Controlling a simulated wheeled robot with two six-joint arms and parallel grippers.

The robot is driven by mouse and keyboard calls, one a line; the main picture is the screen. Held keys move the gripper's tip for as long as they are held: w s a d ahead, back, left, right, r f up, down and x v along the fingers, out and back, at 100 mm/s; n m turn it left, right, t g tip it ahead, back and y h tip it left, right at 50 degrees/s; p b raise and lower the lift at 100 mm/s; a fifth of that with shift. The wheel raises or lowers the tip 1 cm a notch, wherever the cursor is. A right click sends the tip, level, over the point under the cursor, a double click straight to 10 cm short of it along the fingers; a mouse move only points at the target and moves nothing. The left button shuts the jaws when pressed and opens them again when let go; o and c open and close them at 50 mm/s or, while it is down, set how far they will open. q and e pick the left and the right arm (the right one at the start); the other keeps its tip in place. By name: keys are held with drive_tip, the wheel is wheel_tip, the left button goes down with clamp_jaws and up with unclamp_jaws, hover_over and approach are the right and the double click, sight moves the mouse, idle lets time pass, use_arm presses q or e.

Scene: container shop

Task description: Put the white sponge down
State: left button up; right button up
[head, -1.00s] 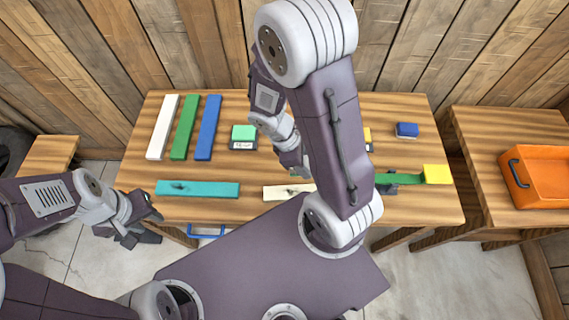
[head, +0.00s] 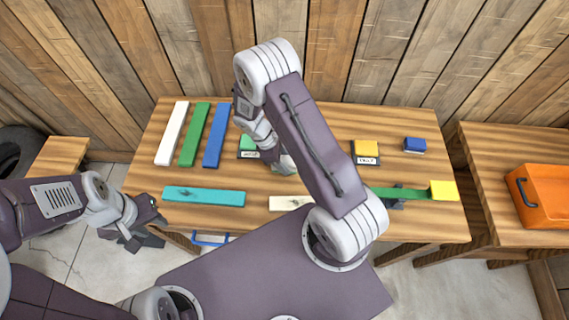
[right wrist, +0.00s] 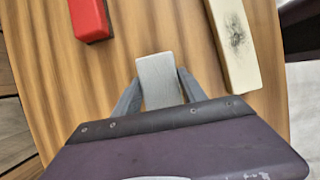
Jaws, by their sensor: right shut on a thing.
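In the head view my right gripper (head: 283,163) is over the middle of the table (head: 225,175), and my own arm hides the sponge. My left gripper (head: 150,232) is off the table's front left edge, with no object visible in it; its finger opening is unclear.
A red block (right wrist: 89,20) and a smudged cream board (right wrist: 235,45) lie near the sponge. White (head: 172,133), green (head: 195,134), blue (head: 216,135) and teal (head: 204,196) strips lie left. Labelled yellow (head: 366,148) and blue (head: 414,144) blocks stand right. An orange bin (head: 548,198) is far right.

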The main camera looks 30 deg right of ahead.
wheel_tip(320, 180, down, 2)
drive_tip(key=shift+w+f, duration=0.15)
drive_tip(key=shift+f, duration=0.05)
drive_tip(key=shift+f, duration=0.15)
drive_tip(key=o, duration=1.2)
drive_tip(key=v, duration=1.2)
drive_tip(key=s+r+m+t+y, duration=0.1)
drive_tip(key=s+r+m, duration=0.1)
drive_tip(key=s+m, duration=0.1)
drive_tip(key=s+r+m+t+y, duration=0.1)
drive_tip(key=s+r+m, duration=0.1)
drive_tip(key=s+m, duration=0.2)
drive_tip(key=s+a+r+m+t+y, duration=0.1)
drive_tip(key=s+r+m+y, duration=0.1)
drive_tip(key=m, duration=0.3)
drive_tip(key=shift+s+r, duration=0.1)
drive_tip(key=shift+s, duration=0.75)
